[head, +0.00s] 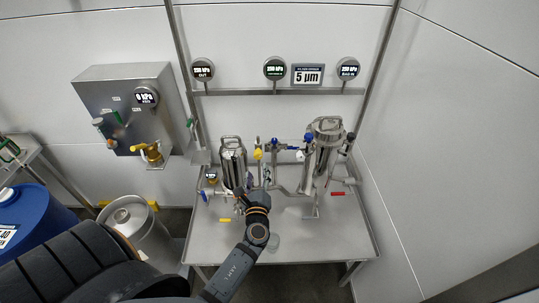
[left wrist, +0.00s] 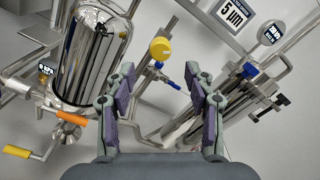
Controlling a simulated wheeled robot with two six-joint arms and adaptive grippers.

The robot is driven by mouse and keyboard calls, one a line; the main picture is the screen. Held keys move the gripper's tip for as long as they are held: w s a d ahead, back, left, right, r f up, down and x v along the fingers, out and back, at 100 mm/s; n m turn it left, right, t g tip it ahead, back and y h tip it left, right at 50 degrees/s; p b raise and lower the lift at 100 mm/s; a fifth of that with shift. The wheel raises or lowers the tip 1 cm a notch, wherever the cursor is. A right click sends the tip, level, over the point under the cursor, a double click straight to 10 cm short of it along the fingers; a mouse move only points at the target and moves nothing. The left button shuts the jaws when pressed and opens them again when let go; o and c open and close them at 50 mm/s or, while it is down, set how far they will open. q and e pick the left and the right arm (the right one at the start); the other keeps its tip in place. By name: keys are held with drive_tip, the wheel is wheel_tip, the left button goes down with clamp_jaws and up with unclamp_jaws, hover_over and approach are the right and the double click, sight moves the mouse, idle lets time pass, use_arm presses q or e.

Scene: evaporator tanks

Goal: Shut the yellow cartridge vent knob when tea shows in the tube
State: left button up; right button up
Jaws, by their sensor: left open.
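The yellow vent knob (head: 258,154) stands on thin pipework between the two steel housings. In the left wrist view the round yellow knob (left wrist: 160,48) is just beyond and between my fingertips, with no contact visible. My left gripper (left wrist: 158,82) is open and empty. In the head view my left gripper (head: 261,183) is over the steel table, below the knob, and partly hidden by its own wrist. A clear tube with tea in it cannot be made out in either view. My right gripper is not in view.
A steel housing (head: 233,163) stands left of the knob and a taller one (head: 322,150) right of it. Blue-handled valves (head: 277,143) are close by the knob. Gauges hang on the rail behind.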

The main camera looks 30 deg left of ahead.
sight(258, 157)
use_arm(q)
drive_tip(key=p+x, duration=0.2)
drive_tip(key=x, duration=0.7)
drive_tip(key=shift+w, duration=0.2)
drive_tip(key=shift+w+a, duration=0.2)
clamp_jaws()
